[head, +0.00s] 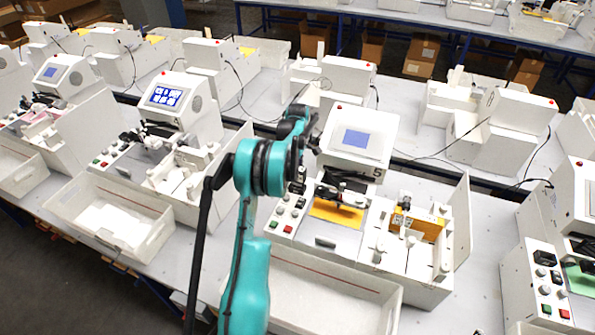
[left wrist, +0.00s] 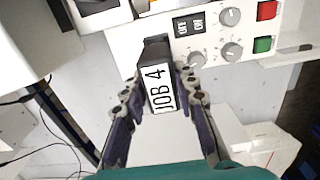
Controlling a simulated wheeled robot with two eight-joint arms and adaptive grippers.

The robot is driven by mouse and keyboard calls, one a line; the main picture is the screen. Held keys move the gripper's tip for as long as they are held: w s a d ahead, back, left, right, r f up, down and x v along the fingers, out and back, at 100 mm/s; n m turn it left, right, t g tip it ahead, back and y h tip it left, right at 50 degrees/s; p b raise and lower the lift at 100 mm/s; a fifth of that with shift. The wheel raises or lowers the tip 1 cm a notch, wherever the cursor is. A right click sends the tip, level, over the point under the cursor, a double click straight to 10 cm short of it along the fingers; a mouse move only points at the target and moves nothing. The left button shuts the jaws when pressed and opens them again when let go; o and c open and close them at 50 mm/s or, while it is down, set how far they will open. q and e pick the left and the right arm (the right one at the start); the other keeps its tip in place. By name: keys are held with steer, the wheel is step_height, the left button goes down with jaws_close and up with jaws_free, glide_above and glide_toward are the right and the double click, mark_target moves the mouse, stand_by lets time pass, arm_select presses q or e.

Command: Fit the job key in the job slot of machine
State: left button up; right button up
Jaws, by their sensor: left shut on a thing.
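My left gripper (left wrist: 160,95) is shut on the job key (left wrist: 161,92), a dark block with a white label reading "JOB 4". The key's dark far end lies against or just in front of the left part of the white control panel (left wrist: 212,55); I cannot tell whether it touches or is in a slot. The job slot is not clearly visible. In the head view my teal arm reaches over the left side of the machine (head: 345,155) marked 5, which has a blue screen. There, the fingertips and key cannot be made out. My right gripper is not in view.
The panel has OFF/ON switches (left wrist: 189,26), grey knobs, a red button (left wrist: 267,10) and a green button (left wrist: 262,44). A white bin (head: 330,290) stands in front of the machine. An open-topped fixture (head: 405,255) is at its right. Similar machines fill the benches.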

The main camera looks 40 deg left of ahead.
arm_select(q)
steer(key=shift+f+b, duration=1.2)
steer(key=shift+f, duration=0.3)
steer(key=o, duration=1.2)
steer(key=shift+c, duration=0.2)
step_height(320, 180, up, 12)
